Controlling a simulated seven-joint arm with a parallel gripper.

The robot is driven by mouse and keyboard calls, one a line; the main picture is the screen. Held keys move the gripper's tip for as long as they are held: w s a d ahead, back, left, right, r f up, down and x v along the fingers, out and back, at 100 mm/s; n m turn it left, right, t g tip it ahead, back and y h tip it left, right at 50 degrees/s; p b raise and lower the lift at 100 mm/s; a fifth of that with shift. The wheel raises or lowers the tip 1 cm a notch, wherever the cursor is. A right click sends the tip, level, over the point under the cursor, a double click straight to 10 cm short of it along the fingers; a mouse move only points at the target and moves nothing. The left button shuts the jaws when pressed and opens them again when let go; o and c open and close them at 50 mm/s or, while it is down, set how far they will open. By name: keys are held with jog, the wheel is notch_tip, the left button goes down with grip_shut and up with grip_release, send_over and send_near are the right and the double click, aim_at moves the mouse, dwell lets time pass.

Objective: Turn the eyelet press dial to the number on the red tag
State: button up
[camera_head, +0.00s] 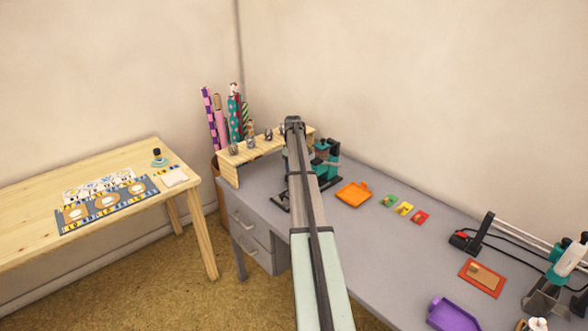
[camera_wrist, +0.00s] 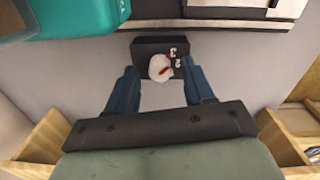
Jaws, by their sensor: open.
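The dial (camera_wrist: 160,66) is a white knob with a red pointer mark on a small black box (camera_wrist: 147,46) in the wrist view. Numerals that look like 3 and 2 show to its right; other markings are hidden or unclear. My gripper (camera_wrist: 160,74) is open, its two blue fingers on either side of the dial, with no clear contact. In the head view my arm hides the gripper and dial. The teal and black eyelet press (camera_head: 327,158) stands behind my arm. The red tag (camera_head: 420,217) lies flat on the grey desk; its number is too small to read.
A green tag (camera_head: 390,201) and a yellow tag (camera_head: 404,209) lie beside the red one. An orange tray (camera_head: 353,194) is near the press. A wooden shelf (camera_head: 230,171) stands left of my arm. A purple tray (camera_head: 453,316) is at the front right.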

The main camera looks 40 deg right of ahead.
jog(key=shift+f, duration=0.2)
grip_shut()
dwell(0.5)
